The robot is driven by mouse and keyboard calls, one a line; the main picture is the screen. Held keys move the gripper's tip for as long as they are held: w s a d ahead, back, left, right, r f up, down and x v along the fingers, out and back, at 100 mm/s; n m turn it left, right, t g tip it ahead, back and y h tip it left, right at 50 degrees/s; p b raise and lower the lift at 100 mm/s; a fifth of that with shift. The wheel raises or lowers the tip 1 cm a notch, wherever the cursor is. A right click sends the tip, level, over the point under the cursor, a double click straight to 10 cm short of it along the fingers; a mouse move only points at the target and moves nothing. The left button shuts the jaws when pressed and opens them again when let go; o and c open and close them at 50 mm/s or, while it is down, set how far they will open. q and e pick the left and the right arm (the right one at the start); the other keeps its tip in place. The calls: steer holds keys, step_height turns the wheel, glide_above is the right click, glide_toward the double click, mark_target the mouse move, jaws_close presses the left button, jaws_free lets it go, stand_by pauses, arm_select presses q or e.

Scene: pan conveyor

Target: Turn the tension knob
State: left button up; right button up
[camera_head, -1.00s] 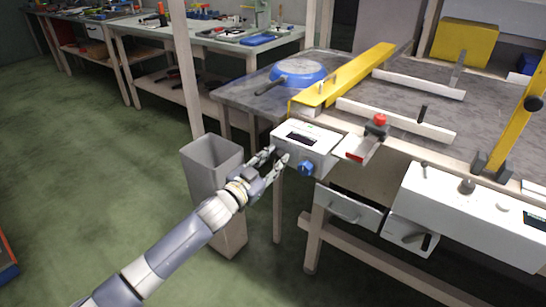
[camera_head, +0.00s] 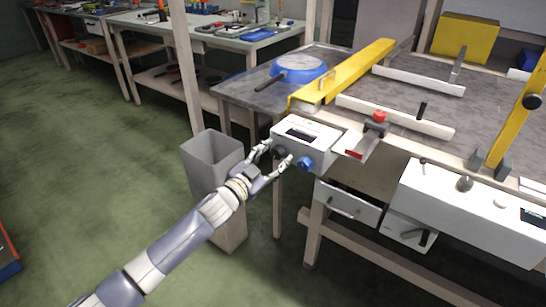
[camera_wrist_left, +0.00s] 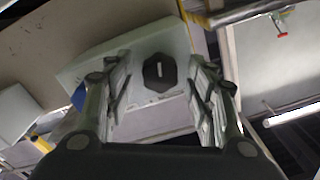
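A white control box (camera_head: 318,133) with a dark display is fixed at the near left corner of the workbench. A dark knob (camera_wrist_left: 159,72) with a white mark sits on its side face in the left wrist view. A blue knob (camera_head: 305,164) is on the box's front face, and its edge shows in the left wrist view (camera_wrist_left: 78,98). The task's tension knob is not labelled. My left gripper (camera_head: 279,152) is open in front of the side face. The dark knob lies between its spread fingers, with visible gaps on both sides. My right gripper is not in view.
A grey bin (camera_head: 212,160) stands on the floor just beside my left forearm. A red-topped clamp (camera_head: 376,124) is right of the box. A yellow guard (camera_head: 350,74) and blue pan (camera_head: 299,68) are behind it. Open floor lies to the left.

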arm_select(q)
steer(key=v, duration=1.2)
stand_by(0.5)
